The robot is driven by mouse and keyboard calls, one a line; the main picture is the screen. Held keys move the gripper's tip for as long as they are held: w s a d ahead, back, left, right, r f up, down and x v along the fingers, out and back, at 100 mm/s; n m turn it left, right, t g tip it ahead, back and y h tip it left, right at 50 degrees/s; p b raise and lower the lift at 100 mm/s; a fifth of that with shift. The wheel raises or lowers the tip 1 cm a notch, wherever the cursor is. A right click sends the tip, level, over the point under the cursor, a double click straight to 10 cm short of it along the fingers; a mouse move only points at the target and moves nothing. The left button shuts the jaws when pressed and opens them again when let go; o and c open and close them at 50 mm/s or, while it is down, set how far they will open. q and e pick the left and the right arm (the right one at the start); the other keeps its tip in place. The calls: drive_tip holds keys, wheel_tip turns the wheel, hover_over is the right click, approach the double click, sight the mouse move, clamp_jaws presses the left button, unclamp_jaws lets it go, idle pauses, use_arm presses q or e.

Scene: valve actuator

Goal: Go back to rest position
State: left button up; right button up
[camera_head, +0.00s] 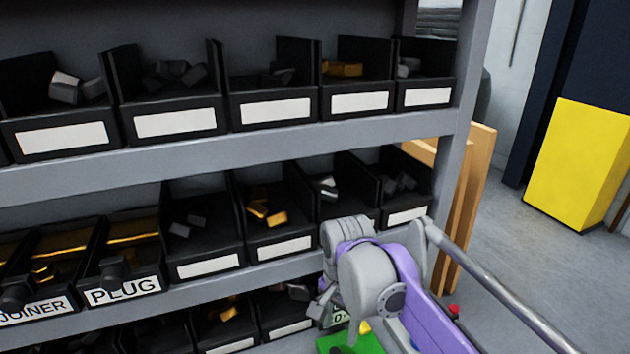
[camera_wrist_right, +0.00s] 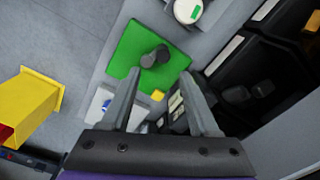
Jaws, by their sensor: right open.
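My right arm (camera_head: 375,275) comes in at the lower right of the head view, in front of the shelf rack. Its fingers are hard to make out there. In the right wrist view my right gripper (camera_wrist_right: 161,84) shows two dark fingers spread apart with nothing held between them. Beyond them is a green plate (camera_wrist_right: 130,58) with a dark grey cylindrical part (camera_wrist_right: 155,57) and a small yellow block (camera_wrist_right: 157,96) on it. The green plate also shows at the bottom of the head view (camera_head: 362,343), partly hidden by my arm. My left gripper is not in view.
A grey shelf rack (camera_head: 240,146) holds rows of black bins with small parts; two front labels read JOINER (camera_head: 35,309) and PLUG (camera_head: 124,291). Wooden boards (camera_head: 478,190) lean at its right end. A yellow box (camera_head: 577,165) stands farther right, with open floor between.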

drive_tip(key=s+d+f+n+t, duration=0.2)
drive_tip(key=s+d+f+n, duration=0.2)
drive_tip(key=s+d+f, duration=0.2)
drive_tip(key=s+d+f+n+t, duration=0.3)
drive_tip(key=s+d+f+n, duration=0.1)
drive_tip(key=s, duration=0.7)
wheel_tip(320, 180, down, 2)
drive_tip(key=shift+d+f+p, duration=0.1)
drive_tip(key=shift+d+p, duration=0.25)
drive_tip(key=shift+d, duration=0.5)
drive_tip(key=shift+w, duration=0.1)
